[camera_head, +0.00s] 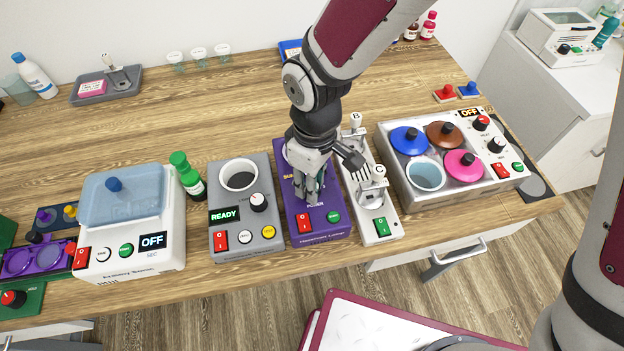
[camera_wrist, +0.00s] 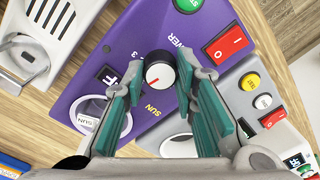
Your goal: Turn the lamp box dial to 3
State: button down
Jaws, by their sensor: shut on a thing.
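The lamp box (camera_head: 318,228) is a purple unit in the middle of the bench; it also fills the middle of the wrist view (camera_wrist: 75,95). Its dial (camera_wrist: 160,71) is black with a pale face and a red mark that points down and left in the wrist view. A printed 3 shows to the dial's left. A small dark display (camera_wrist: 108,75) appears to read OFF. My gripper (camera_head: 311,198) is over the box, and its teal-padded fingers (camera_wrist: 158,78) are shut on the dial from both sides. The dial is hidden in the head view.
A grey unit reading READY (camera_head: 270,243) stands close on the left. A white unit with knobs B and C (camera_head: 392,228) stands close on the right. Farther right is a box with coloured round lids (camera_head: 485,197). Free wood (camera_head: 240,98) lies behind.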

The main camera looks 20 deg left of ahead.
jog(key=m+p, duration=0.2)
jog(key=m, duration=0.3)
jog(key=shift+s+r+m, duration=0.1)
jog(key=shift+s+m, duration=0.05)
jog(key=shift+m, duration=0.15)
jog(key=m+p, duration=0.2)
jog(key=m, duration=0.2)
jog(key=shift+m+p, duration=0.5)
jog(key=shift+m, duration=0.3)
jog(key=c, duration=1.3)
grip_release()
notch_tip(320, 180, up, 12)
jog(key=shift+d, duration=0.2)
